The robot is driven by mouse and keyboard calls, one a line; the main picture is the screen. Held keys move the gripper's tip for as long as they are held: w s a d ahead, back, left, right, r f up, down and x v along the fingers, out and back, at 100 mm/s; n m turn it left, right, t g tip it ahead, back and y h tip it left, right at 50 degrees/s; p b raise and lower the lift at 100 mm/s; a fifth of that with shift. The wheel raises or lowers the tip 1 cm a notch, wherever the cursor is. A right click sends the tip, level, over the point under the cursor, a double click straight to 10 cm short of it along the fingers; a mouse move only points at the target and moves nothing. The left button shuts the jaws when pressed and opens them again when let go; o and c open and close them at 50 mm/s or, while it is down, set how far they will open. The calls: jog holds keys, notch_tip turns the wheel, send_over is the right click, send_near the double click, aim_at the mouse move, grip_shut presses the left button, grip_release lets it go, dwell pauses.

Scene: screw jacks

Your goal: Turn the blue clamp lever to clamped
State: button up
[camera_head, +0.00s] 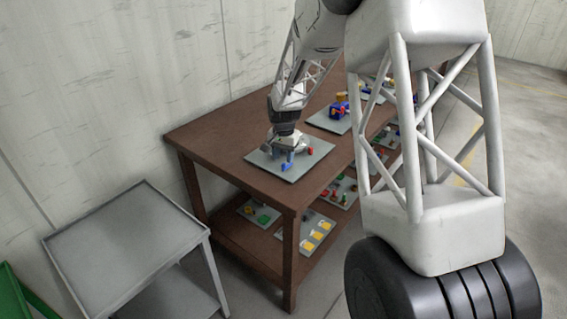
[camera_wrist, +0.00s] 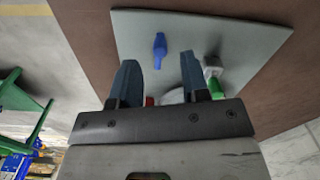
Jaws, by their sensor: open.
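The blue clamp lever (camera_wrist: 159,48) stands on a grey plate (camera_wrist: 225,35) in the wrist view, a little beyond the gap between my fingertips. In the head view the blue lever (camera_head: 288,162) is at the front of the plate (camera_head: 265,161), just below my gripper (camera_head: 287,145). My gripper (camera_wrist: 158,72) is open and the lever is not between its fingers. Its fingers are hard to make out in the head view. I cannot tell the lever's exact angle.
A red part (camera_head: 310,151) is beside my gripper, and a green part (camera_wrist: 215,86) is right of my fingers. Another plate (camera_head: 325,120) with blue and yellow parts is further along the brown table (camera_head: 225,145). A grey side table (camera_head: 125,240) stands left.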

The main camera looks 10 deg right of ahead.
aim_at(284, 163)
jog(key=shift+f, duration=1.7)
grip_shut()
